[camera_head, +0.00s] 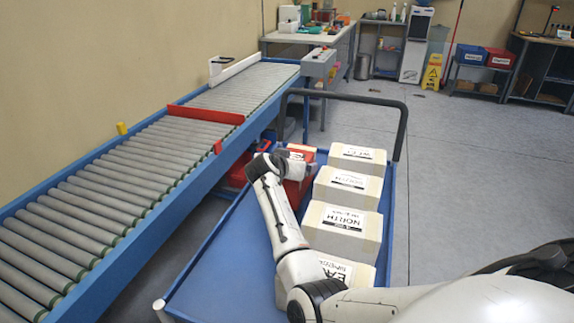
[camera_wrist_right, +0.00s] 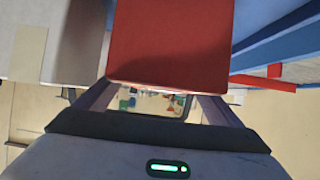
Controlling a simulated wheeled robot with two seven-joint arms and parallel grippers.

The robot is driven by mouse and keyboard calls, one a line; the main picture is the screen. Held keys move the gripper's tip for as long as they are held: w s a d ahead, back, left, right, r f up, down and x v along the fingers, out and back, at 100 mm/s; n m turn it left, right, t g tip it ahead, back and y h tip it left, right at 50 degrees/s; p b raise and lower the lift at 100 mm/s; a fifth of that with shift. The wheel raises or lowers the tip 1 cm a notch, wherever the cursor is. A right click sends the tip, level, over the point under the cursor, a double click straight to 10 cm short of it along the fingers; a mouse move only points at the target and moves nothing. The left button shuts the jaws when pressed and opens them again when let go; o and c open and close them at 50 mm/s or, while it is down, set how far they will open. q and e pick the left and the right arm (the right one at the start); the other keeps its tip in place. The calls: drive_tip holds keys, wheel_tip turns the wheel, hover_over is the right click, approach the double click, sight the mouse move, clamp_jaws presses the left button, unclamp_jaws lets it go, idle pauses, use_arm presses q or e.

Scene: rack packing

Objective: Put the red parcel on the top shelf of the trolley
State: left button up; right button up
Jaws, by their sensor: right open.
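The red parcel (camera_head: 293,190) is at the far left part of the trolley's blue top shelf (camera_head: 225,262), beside a row of cream parcels, and partly hidden by my right arm. In the right wrist view the red parcel (camera_wrist_right: 170,45) fills the upper middle, just ahead of my right gripper (camera_wrist_right: 160,100). My right gripper (camera_head: 300,168) is open at the parcel, with a finger toward each side. I cannot tell whether the fingers touch it. My left gripper is not in view.
Several cream parcels (camera_head: 343,225) line the right side of the shelf. The trolley's dark handle (camera_head: 345,97) rises at its far end. A roller conveyor (camera_head: 130,180) with a red bar (camera_head: 205,114) runs along the left. The shelf's near left part is bare.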

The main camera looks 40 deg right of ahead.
drive_tip(key=v, duration=1.1)
drive_tip(key=shift+a, duration=0.1)
drive_tip(key=shift+s+f, duration=0.1)
